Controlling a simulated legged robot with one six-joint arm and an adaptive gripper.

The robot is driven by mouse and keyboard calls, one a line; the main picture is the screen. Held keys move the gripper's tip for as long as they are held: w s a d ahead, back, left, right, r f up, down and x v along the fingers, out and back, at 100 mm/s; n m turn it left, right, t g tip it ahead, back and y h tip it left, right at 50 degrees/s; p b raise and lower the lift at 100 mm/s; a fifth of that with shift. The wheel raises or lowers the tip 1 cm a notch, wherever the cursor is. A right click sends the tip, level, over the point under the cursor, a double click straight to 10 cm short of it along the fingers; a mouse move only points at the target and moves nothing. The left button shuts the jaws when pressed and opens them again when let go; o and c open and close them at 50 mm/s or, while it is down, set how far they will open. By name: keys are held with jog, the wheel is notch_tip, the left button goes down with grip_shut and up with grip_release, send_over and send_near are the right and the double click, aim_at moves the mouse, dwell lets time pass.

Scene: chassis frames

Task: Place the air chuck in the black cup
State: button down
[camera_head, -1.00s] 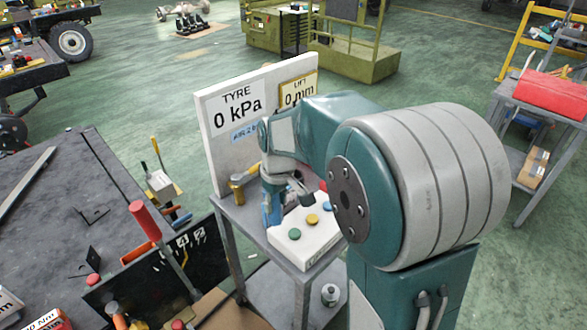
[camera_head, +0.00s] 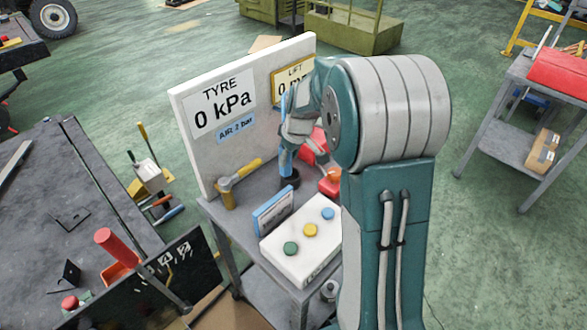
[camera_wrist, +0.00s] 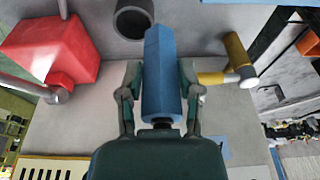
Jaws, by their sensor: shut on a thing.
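My gripper (camera_wrist: 160,78) is shut on a blue, flat-sided body that I take to be the air chuck (camera_wrist: 163,85). In the head view, my gripper (camera_head: 297,135) is at the back of the small grey table, and the chuck (camera_head: 285,160) points down from it. The black cup (camera_wrist: 133,20) is a dark round holder just beyond the chuck's far end in the wrist view. In the head view, the cup (camera_head: 290,180) shows low beside the chuck's lower end. I cannot tell whether the chuck's end is inside the cup or above it.
A red block (camera_wrist: 62,45) stands left of the cup in the wrist view. A yellow tool-like fitting (camera_head: 240,178), a blue-edged sign (camera_head: 272,210) and a white button box (camera_head: 303,243) stand on the table. A white gauge panel (camera_head: 262,135) rises behind.

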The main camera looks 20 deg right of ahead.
jog(key=w+d+f, duration=0.1)
jog(key=f, duration=0.1)
jog(key=w+f, duration=0.1)
jog(key=f, duration=0.2)
jog(key=w+d+f, duration=0.1)
jog(key=f, duration=0.2)
jog(key=shift+w+d+f, duration=0.15)
jog(key=shift+d+f, duration=0.1)
jog(key=shift+d, duration=0.05)
jog(key=shift+d+f, duration=0.1)
jog(key=shift+d, duration=0.1)
jog(key=shift+c, duration=1.4)
grip_release()
jog(key=shift+a, duration=0.15)
